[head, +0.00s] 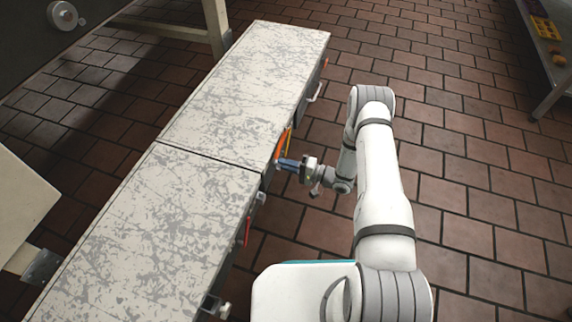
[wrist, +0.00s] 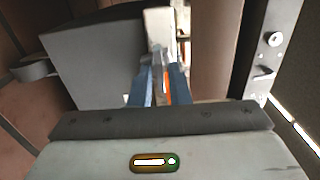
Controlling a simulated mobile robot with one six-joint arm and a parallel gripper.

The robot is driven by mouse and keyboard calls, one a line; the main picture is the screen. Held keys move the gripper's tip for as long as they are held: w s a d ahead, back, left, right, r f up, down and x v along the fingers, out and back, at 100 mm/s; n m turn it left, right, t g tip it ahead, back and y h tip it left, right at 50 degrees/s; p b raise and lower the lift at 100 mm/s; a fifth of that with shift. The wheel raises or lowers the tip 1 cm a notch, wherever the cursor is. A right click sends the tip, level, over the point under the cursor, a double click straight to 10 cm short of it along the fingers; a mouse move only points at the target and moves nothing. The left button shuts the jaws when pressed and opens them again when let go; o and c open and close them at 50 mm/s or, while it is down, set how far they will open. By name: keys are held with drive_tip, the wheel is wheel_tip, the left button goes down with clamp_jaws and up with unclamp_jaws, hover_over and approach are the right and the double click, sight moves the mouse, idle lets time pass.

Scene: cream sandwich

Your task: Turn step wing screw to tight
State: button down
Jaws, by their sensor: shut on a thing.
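My gripper (head: 280,163) reaches left to the side of the long scratched bench, near the seam between its two tops. Its blue fingers (wrist: 160,88) are shut on a small, pale metal piece (wrist: 157,60), which I take to be the step wing screw. It is blurred and mostly hidden between the fingers, and its turn angle cannot be told. In the head view the fingers and bench edge hide it. An orange curved part (head: 284,142) stands just behind the fingers against the bench side.
The bench's far top (head: 245,90) and near top (head: 150,235) are bare. A handle (head: 316,92), a red part (head: 248,231) and a knob (head: 261,197) stick out along its side. Open tiled floor (head: 480,200) lies to the right. A grey box-like body (wrist: 95,60) is close left of the fingers.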

drive_tip(key=c, duration=1.6)
unclamp_jaws()
drive_tip(key=shift+o, duration=0.2)
drive_tip(key=p+v, duration=0.2)
drive_tip(key=v, duration=0.6)
drive_tip(key=shift+a, duration=0.1)
